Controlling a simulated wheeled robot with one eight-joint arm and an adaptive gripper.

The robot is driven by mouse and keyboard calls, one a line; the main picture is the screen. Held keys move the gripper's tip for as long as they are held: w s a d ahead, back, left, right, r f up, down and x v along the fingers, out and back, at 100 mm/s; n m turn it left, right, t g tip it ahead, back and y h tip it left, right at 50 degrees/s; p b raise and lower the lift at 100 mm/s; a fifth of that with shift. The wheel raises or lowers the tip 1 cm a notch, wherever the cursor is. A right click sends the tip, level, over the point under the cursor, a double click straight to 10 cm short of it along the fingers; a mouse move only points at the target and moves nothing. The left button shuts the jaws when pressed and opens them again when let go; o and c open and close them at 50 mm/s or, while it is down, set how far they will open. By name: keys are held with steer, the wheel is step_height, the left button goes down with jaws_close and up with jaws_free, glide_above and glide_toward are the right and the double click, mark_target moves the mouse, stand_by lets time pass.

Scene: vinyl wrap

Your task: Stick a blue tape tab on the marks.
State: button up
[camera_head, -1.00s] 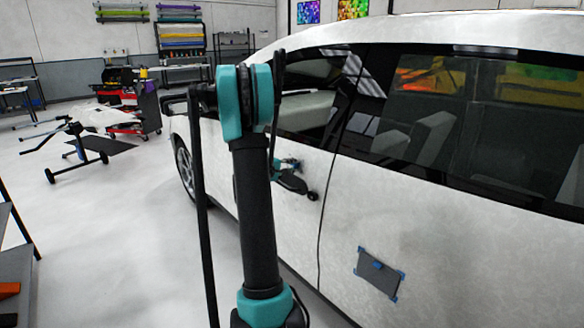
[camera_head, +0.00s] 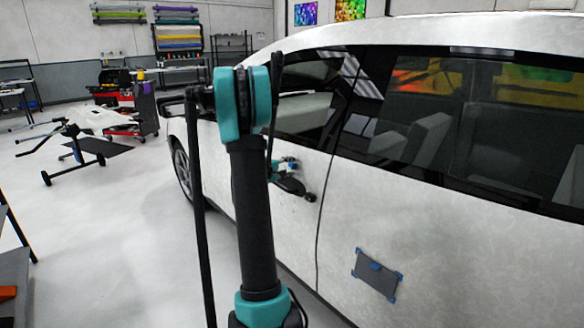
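A dark grey rectangular patch (camera_head: 377,281) lies tilted on the white car door. Small blue tape pieces (camera_head: 399,276) show at its corners, and another blue piece (camera_head: 375,267) shows on its upper middle.
The white car (camera_head: 440,245) fills the right side, with dark windows above the door. A wheeled stand (camera_head: 75,150) and a red tool cart (camera_head: 125,110) stand at the back left. A grey shelf edge (camera_head: 15,270) is at the lower left. The floor between is clear.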

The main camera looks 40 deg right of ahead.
steer(key=v, duration=1.2)
